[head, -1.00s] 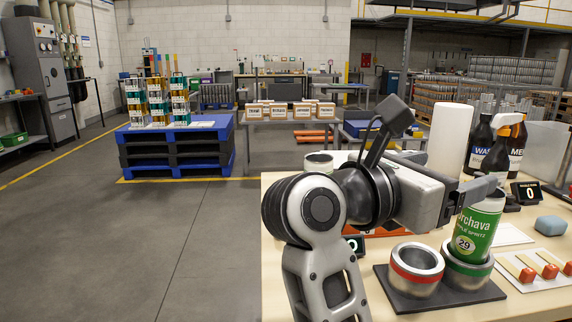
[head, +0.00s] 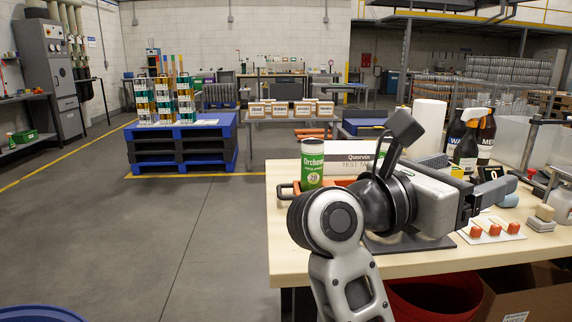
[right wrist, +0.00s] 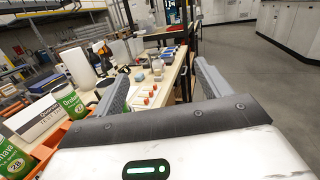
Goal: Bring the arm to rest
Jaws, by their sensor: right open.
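My right gripper (head: 492,190) reaches over the work table from the front in the head view. In the right wrist view its two fingers (right wrist: 160,88) are spread apart, with nothing between them. A green and white can (head: 312,163) stands upright at the table's left side and shows in the right wrist view (right wrist: 69,100). A second green and white can (right wrist: 11,156) is nearer, at that view's left edge; in the head view my right arm hides its place. The dark holder plate (head: 395,244) shows only in part under my arm. My left gripper is not in view.
The table (head: 300,262) holds a white box (head: 350,148), spray bottles (head: 467,140) and several red-tipped pieces (head: 494,230). A red bin (head: 435,298) and a cardboard box (head: 525,292) are below its front edge.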

